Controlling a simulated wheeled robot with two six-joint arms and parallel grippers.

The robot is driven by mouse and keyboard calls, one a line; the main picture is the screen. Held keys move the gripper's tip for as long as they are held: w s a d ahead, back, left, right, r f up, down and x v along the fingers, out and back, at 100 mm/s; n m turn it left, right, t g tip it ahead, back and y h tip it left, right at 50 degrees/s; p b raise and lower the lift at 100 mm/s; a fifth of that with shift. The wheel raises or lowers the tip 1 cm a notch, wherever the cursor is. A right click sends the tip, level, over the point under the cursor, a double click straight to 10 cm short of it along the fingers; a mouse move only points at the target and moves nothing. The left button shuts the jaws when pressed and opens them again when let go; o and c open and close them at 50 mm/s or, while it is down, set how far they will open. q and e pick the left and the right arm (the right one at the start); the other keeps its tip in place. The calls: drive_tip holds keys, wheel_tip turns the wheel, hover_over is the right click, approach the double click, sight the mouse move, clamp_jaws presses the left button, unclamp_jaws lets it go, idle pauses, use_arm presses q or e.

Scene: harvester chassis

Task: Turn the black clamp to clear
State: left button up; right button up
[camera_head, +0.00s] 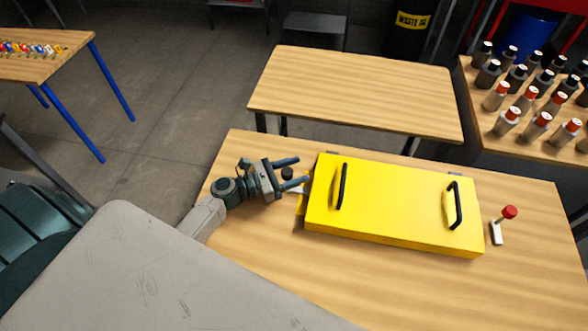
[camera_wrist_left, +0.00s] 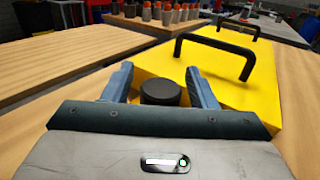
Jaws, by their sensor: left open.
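The black clamp's round knob (camera_head: 288,172) is at the left end of the yellow chassis box (camera_head: 395,208) on the wooden table. In the left wrist view the black knob (camera_wrist_left: 160,92) shows as a short dark cylinder between my fingers. My left gripper (camera_head: 292,175) comes in from the left, open, with one finger on each side of the knob. Its fingers (camera_wrist_left: 157,80) appear apart from the knob, with a gap on both sides. The clamp's lower part is mostly hidden. My right gripper is not in view.
The yellow box has two black handles (camera_head: 343,186) on its top. A red-knobbed clamp with a white base (camera_head: 497,233) stands off its right end. An empty table (camera_head: 355,90) is behind, and several bottles (camera_head: 536,125) stand on a bench at the right.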

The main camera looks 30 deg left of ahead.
use_arm(q)
drive_tip(key=c, duration=0.9)
drive_tip(key=shift+c, duration=0.3)
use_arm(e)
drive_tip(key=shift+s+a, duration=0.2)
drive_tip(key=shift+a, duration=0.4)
